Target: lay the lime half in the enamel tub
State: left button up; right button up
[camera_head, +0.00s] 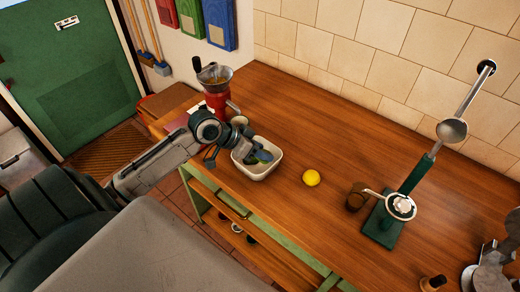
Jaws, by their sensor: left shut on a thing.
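The enamel tub (277,163) is a small white rectangular tub on the wooden counter, left of the middle. My left gripper (257,154) reaches in from the left with its fingers over and partly inside the tub. It is shut on a small green thing, which looks like the lime half (265,155). The fingers hide part of the lime half, and I cannot tell whether it touches the tub floor.
A yellow lemon (311,178) lies right of the tub. A brown cup (356,197) stands beside a green lever press (382,226). A red grinder (216,96) stands behind my left wrist. Grey metal items (490,268) fill the right corner. The counter's back middle is clear.

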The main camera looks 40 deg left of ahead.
jog(key=shift+d, duration=0.15)
pick_arm(q)
jog(key=o, duration=1)
pick_arm(e)
jog(key=shift+d, duration=0.25)
pick_arm(q)
jog(key=shift+v, duration=0.85)
jog(key=shift+p+v, duration=1.95)
jog(key=shift+v, duration=2.6)
pick_arm(e)
jog(key=shift+r, duration=1.9)
pick_arm(q)
jog(key=shift+f, duration=0.1)
pick_arm(e)
jog(key=shift+a, duration=0.35)
